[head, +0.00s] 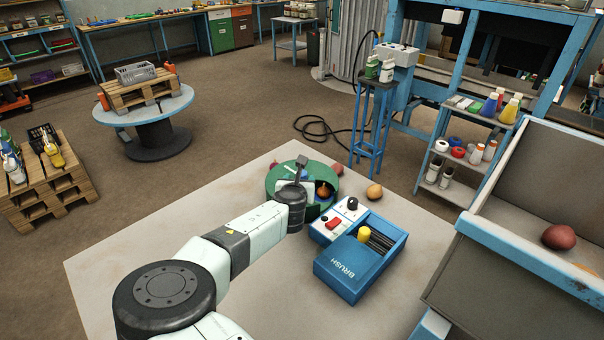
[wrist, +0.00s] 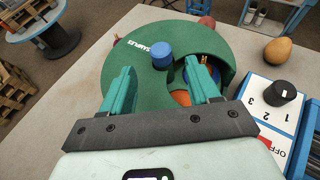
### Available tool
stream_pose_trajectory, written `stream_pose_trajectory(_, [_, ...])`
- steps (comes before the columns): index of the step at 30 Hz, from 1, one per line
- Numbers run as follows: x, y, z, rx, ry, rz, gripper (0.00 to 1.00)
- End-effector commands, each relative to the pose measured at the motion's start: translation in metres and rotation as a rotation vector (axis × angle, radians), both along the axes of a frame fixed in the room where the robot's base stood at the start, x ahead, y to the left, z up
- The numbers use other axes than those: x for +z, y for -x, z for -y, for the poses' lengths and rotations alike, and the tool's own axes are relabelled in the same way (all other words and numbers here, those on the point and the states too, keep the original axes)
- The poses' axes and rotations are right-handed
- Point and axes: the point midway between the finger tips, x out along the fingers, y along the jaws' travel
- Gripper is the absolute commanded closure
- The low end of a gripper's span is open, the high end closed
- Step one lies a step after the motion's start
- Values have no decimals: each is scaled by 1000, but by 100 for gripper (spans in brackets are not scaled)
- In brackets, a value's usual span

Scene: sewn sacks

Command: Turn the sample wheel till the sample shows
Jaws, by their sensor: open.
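In the head view the wheel (head: 277,181) sits on the pale table, partly hidden by my arm. A cutout at its right side shows orange and brown contents (wrist: 182,98), partly behind my right finger; what they are is unclear. My gripper (wrist: 158,68) is open over the wheel, with its teal fingers to either side of the blue knob. The knob appears between or just beyond the fingertips; contact is not visible.
A tan round item (head: 374,192) and reddish ones lie nearby. A blue-rimmed bin (head: 515,242) stands right. The table front is clear.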

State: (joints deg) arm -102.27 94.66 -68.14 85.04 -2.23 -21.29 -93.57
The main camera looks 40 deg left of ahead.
Motion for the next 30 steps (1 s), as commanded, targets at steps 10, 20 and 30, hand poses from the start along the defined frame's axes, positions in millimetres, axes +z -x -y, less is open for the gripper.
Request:
stream_pose_trajectory(10, [-23,-43,-32,-1,0,-1,39])
stream_pose_trajectory(20, [-33,-61,-48,-1,2,0,39])
stream_pose_trajectory(30, [-34,-62,-49,-2,1,0,39])
